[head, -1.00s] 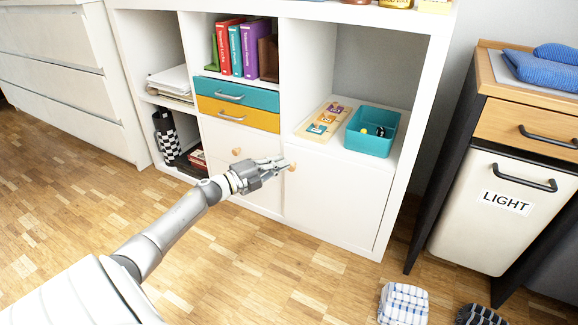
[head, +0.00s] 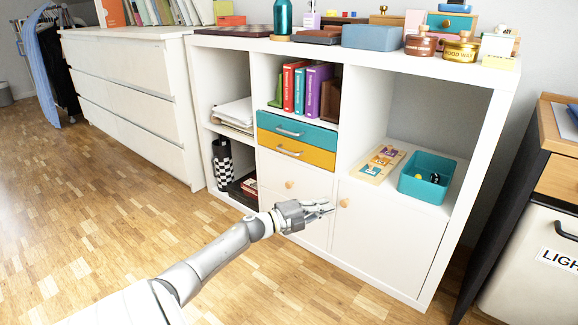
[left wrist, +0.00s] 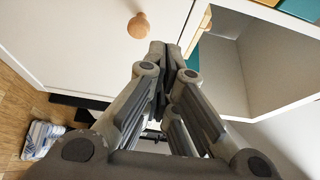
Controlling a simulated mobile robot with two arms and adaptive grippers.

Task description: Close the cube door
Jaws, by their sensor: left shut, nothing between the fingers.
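The white cube door (head: 388,238) is at the lower right of the shelf unit, with a round wooden knob (head: 344,203) near its upper left corner. Its face looks flush with the frame in the head view. My left gripper (head: 332,208) is shut and empty, in front of the door's left edge. Its fingertips are just left of the knob; I cannot tell whether they touch the door. In the left wrist view the knob (left wrist: 138,25) is beyond and left of the closed fingers (left wrist: 165,52), clear of them. My right gripper is not in view.
Above the door an open compartment holds a teal box (head: 425,183) and a puzzle board (head: 379,164). The wood floor (head: 110,240) at left is clear.

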